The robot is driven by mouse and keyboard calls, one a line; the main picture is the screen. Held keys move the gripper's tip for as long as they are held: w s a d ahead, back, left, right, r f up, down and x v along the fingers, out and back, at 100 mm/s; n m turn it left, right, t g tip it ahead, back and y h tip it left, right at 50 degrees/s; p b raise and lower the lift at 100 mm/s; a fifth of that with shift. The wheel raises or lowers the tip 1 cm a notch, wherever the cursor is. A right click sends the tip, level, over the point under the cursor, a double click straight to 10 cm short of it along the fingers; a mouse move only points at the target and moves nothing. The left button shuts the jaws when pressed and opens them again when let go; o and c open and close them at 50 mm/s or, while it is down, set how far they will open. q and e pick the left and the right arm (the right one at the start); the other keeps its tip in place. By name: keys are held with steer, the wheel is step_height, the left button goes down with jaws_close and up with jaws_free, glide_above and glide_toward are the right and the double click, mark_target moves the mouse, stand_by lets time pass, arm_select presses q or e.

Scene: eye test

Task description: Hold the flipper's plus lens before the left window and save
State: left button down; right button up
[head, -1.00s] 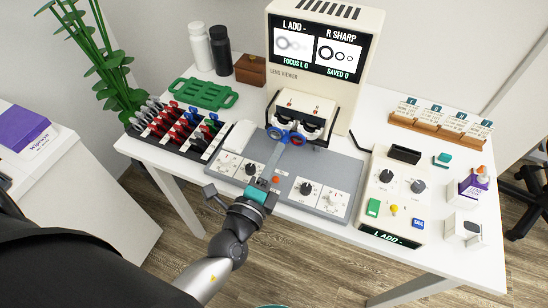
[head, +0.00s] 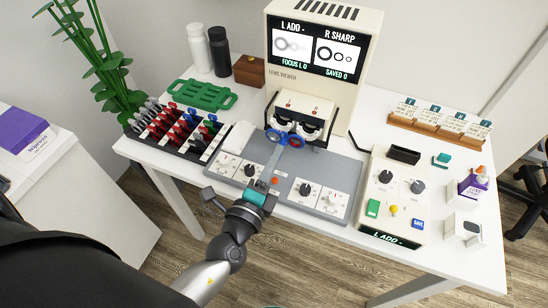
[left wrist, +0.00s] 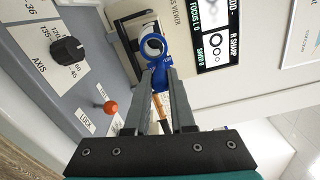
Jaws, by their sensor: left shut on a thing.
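In the head view the flipper sits a little below the left window (head: 284,123) and right window (head: 309,129). The screen (head: 317,49) reads L ADD -, R SHARP, FOCUS L 0, SAVED 0; the left picture is blurred.
A grey base plate (head: 330,178) with dials lies under my arm. A rack of flippers (head: 172,131) stands at the left.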

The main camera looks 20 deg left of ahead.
jaws_close()
stand_by(1.3)
